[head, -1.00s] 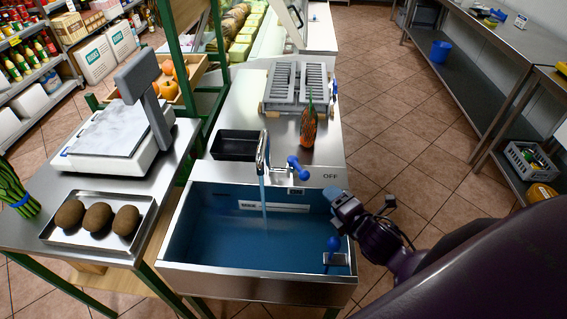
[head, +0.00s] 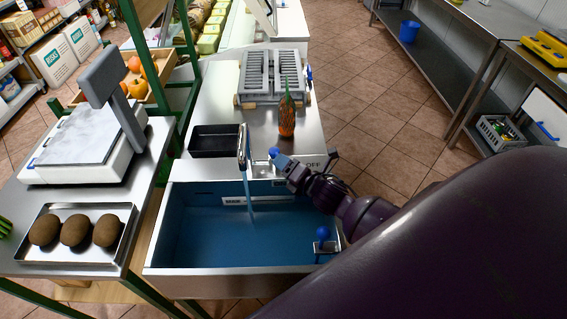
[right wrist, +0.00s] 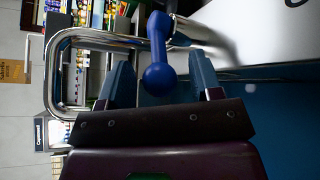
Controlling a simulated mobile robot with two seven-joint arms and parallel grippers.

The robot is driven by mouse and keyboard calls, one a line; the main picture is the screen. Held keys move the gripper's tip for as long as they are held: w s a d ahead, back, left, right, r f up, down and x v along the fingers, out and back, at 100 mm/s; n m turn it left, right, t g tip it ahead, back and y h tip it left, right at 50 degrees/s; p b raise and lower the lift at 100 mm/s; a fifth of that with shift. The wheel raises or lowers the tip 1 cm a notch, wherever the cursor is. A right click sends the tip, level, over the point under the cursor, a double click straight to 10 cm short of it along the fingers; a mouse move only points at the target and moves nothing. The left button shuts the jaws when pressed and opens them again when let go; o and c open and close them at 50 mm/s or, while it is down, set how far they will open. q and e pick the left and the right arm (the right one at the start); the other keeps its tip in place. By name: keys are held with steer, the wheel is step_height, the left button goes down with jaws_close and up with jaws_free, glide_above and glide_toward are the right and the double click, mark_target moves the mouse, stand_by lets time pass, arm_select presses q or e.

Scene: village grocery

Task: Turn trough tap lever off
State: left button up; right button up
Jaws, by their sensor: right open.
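The metal tap (head: 242,150) stands at the back of the trough (head: 240,284), and a stream of water falls from it into the basin. Its blue lever (head: 273,152) is just right of the spout. My right gripper (head: 284,163) is at the lever, coming from the right. In the right wrist view the lever's round blue knob (right wrist: 158,79) lies between the two open fingers (right wrist: 162,84), and the tap's bent pipe shows behind. I cannot tell whether either finger touches it. My left gripper is out of view.
An OFF label (head: 313,165) is partly covered by my gripper. Another blue knob (head: 322,232) stands at the trough's right side.

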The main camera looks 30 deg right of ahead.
steer(key=shift+x, duration=0.95)
jaws_close()
